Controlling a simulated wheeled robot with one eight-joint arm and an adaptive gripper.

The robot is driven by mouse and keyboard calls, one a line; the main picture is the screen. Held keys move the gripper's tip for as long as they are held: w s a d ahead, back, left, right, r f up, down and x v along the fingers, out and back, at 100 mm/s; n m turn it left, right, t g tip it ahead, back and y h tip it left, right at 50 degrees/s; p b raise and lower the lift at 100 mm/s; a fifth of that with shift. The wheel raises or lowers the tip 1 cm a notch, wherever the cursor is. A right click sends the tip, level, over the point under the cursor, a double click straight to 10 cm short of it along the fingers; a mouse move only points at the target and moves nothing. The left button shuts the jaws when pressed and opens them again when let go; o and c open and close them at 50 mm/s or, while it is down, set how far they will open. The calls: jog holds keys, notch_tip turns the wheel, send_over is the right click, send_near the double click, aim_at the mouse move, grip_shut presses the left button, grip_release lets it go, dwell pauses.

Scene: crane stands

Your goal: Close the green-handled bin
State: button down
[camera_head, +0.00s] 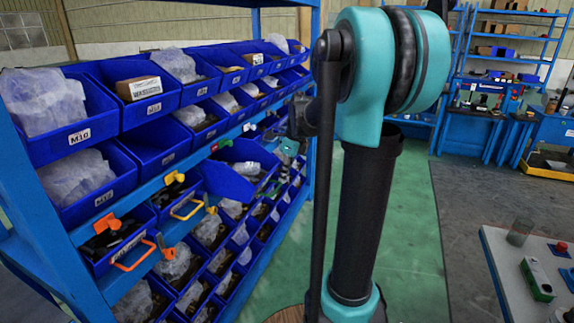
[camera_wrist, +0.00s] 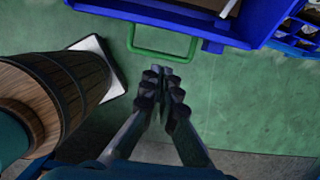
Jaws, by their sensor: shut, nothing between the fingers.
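The green-handled bin (camera_wrist: 185,12) is blue and fills the top of the wrist view. Its green loop handle (camera_wrist: 163,54) sticks out from its front edge. My gripper (camera_wrist: 164,72) is shut and empty, with its fingertips just below the handle in the picture; I cannot tell if they touch it. In the head view the matching blue bin (camera_head: 228,182) juts out of the rack below a green clip (camera_head: 221,145), beyond its neighbours. My wrist (camera_head: 289,147) is to the right of this bin, and the fingers are not clear.
Orange-handled (camera_head: 118,243) and yellow-handled (camera_head: 187,206) bins sit nearer in the rack (camera_head: 62,215). Green floor (camera_head: 405,230) is open on the right, before a table (camera_head: 510,275).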

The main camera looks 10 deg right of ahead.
aim_at(236, 167)
jog(key=shift+w+a+f, duration=0.2)
jog(key=shift+w+a, duration=0.2)
jog(key=shift+a, duration=0.15)
jog(key=shift+w+a+f, duration=0.15)
jog(key=shift+w+a, duration=0.2)
jog(key=shift+a, duration=0.15)
jog(key=shift+w+a+r, duration=0.35)
jog(key=shift+w+a, duration=0.15)
jog(key=shift+a, duration=0.15)
jog(key=w+a, duration=0.3)
jog(key=a, duration=0.1)
jog(key=w+a, duration=0.2)
jog(key=a, duration=0.2)
jog(key=w+a, duration=0.3)
jog(key=a, duration=0.1)
jog(key=shift+w, duration=0.35)
